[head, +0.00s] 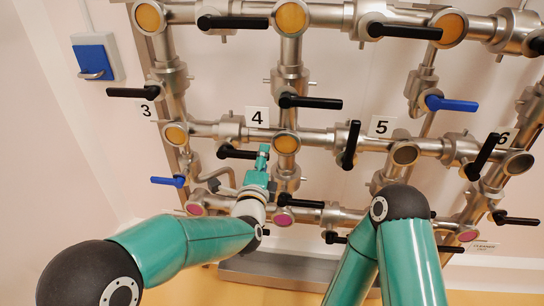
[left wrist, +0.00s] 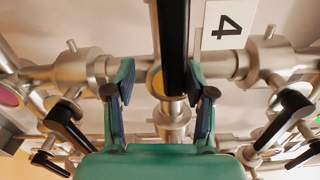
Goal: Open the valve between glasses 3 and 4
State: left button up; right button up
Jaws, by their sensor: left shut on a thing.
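Numbered sight glasses sit on a steel pipe wall: the glass by label 3 (head: 175,135) and the glass by label 4 (head: 286,143) are amber. The valve (head: 231,129) on the pipe between them has a black lever (head: 235,153), roughly along the pipe. My left gripper (head: 263,152) is at the lever's right end and is shut on it. In the left wrist view the black lever (left wrist: 173,45) comes down from the top between the fingers (left wrist: 165,92), with an amber glass (left wrist: 156,80) behind. The fingertips partly hide the lever's end. My right gripper is not in view.
Other black levers stand close around, such as one above right (head: 310,102) and one below (head: 300,202). A blue lever (head: 168,181) is at lower left. Label 4 (left wrist: 225,25) shows beside the lever. A grey ledge (head: 290,268) runs below the pipes.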

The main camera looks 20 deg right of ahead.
pick_arm(q)
jog(key=shift+s+d+f, duration=0.1)
jog(key=shift+s+f, duration=0.1)
jog(key=shift+f, duration=0.15)
jog(key=v, duration=1.1)
jog(key=shift+s+a+r, duration=0.25)
jog(key=shift+a+r, duration=0.05)
